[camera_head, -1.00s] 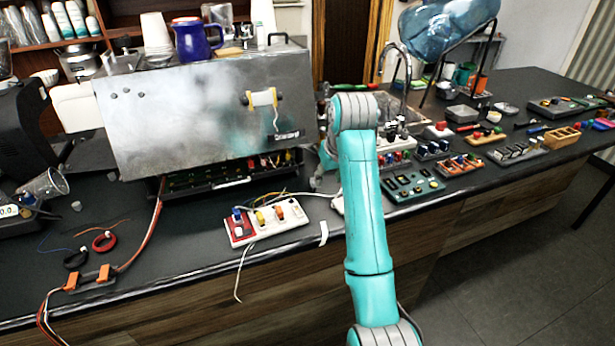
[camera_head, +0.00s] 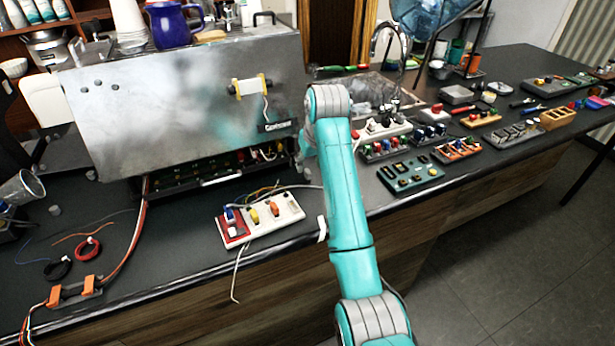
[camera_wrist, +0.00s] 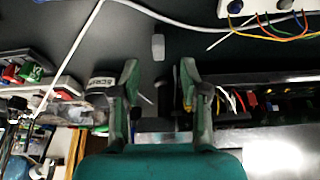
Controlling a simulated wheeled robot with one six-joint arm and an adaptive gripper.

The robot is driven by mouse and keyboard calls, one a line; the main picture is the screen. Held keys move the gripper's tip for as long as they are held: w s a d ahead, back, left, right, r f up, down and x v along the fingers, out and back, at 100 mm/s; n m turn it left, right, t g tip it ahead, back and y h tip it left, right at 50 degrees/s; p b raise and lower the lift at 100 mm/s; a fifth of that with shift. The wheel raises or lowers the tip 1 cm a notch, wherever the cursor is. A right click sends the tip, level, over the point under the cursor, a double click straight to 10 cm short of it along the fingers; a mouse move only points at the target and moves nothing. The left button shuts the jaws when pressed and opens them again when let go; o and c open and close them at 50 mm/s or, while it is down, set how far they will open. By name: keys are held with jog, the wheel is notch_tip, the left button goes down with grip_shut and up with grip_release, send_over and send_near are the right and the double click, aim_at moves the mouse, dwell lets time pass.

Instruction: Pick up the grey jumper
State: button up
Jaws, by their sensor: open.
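My gripper (camera_wrist: 159,80) is open and empty in the wrist view, with its two dark fingers apart above the black counter. A small light grey piece (camera_wrist: 158,46), which looks like the grey jumper, lies on the counter just beyond the fingertips, roughly in line with the gap between them. The fingers do not touch it. A dark upright part (camera_wrist: 160,76) shows between the fingers; I cannot tell what it is. In the head view, my teal arm hides most of the gripper, and I cannot make out the grey piece there.
The brewer (camera_head: 185,95) stands with its tray of wiring close to my gripper. A white board with coloured plugs (camera_head: 262,218) lies near the counter edge; wires show by it in the wrist view. Several switch boards, including a green one (camera_head: 412,176), lie right of my arm.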

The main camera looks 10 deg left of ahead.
aim_at(308, 171)
jog(key=x, duration=0.4)
jog(key=shift+w+f, duration=0.1)
jog(key=shift+f, duration=0.1)
grip_shut()
